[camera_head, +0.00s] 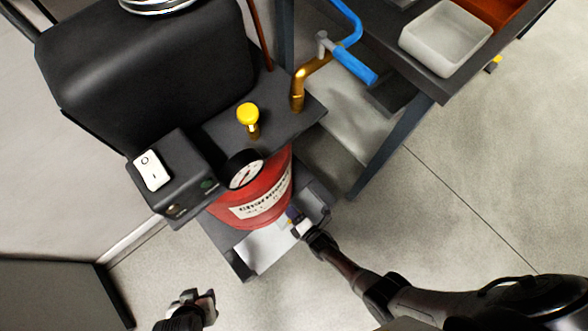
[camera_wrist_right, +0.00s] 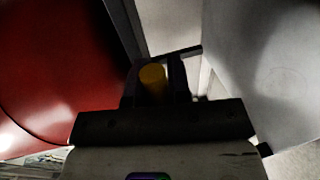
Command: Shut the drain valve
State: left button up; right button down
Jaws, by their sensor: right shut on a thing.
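The red tank (camera_head: 254,204) of the machine fills the left of the right wrist view (camera_wrist_right: 60,70). My right gripper (camera_head: 300,224) is low at the tank's right front, above the pale base plate. In the right wrist view its jaws (camera_wrist_right: 155,80) are shut on a small yellow cylindrical part (camera_wrist_right: 152,80), which seems to be the drain valve's handle. The valve's body and the handle's exact angle are hidden by the gripper. My left gripper (camera_head: 195,303) is at the bottom left of the head view, away from the machine; its jaw gap is unclear.
Above the tank are a pressure gauge (camera_head: 243,170), a white rocker switch (camera_head: 152,169), a yellow knob (camera_head: 248,115) and a brass pipe (camera_head: 298,88) near a blue hose (camera_head: 350,62). A bench with a white tray (camera_head: 442,38) stands upper right. Floor at right is clear.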

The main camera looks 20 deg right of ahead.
jog(key=shift+r, duration=0.1)
jog(key=c, duration=1.4)
grip_release()
jog(key=o, duration=0.3)
jog(key=p+v, duration=0.4)
jog(key=v, duration=0.9)
jog(key=shift+s+d+p, duration=0.15)
jog(key=shift+s+p, duration=0.25)
